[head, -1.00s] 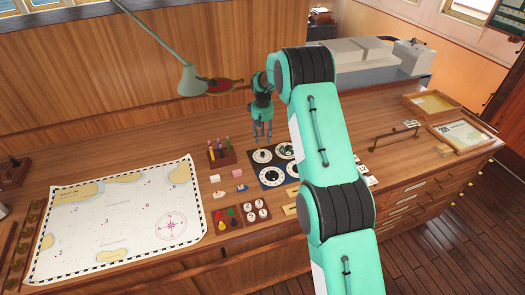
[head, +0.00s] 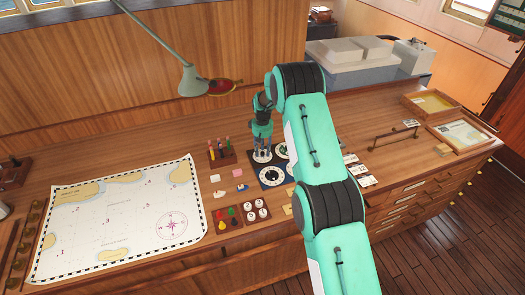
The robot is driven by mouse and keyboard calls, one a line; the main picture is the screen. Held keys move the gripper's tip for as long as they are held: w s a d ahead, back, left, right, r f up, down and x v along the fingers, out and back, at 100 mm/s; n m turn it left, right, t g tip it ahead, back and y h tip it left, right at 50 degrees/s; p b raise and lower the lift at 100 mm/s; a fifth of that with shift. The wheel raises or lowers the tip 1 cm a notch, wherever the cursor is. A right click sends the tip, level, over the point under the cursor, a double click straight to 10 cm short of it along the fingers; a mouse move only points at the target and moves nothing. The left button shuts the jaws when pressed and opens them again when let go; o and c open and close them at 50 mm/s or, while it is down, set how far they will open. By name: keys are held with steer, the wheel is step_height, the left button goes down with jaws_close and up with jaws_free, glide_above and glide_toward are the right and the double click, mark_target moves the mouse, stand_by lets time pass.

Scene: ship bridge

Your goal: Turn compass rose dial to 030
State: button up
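A dark board with several round white dials (head: 271,175) lies on the wooden desk, left of my arm. The dial markings are too small to read, so I cannot tell which is the compass rose dial or where it points. My gripper (head: 265,152) points down at the board's upper left dial (head: 262,157) and partly covers it. The fingertips are at or just above that dial; I cannot tell whether they touch its knob or how far apart they are. My arm hides the board's right side.
A chart (head: 120,220) with a printed compass rose covers the desk's left. A pen holder (head: 221,152) stands left of my gripper. Trays of coloured pieces (head: 227,218) and white round pieces (head: 257,210) lie in front of the board. A lamp (head: 190,82) hangs behind.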

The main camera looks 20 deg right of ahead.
jaws_close()
steer(key=shift+m+b, duration=0.35)
steer(key=shift+m, duration=0.05)
steer(key=m+b, duration=0.2)
steer(key=m, duration=0.2)
steer(key=shift+f+b, duration=0.1)
steer(key=shift+b, duration=0.2)
steer(key=m+b, duration=0.1)
steer(key=m, duration=0.2)
steer(key=shift+m, duration=0.4)
steer(key=shift+m+b, duration=0.65)
steer(key=shift+m, duration=0.95)
steer(key=shift+w+r, duration=0.1)
steer(key=shift+r, duration=0.1)
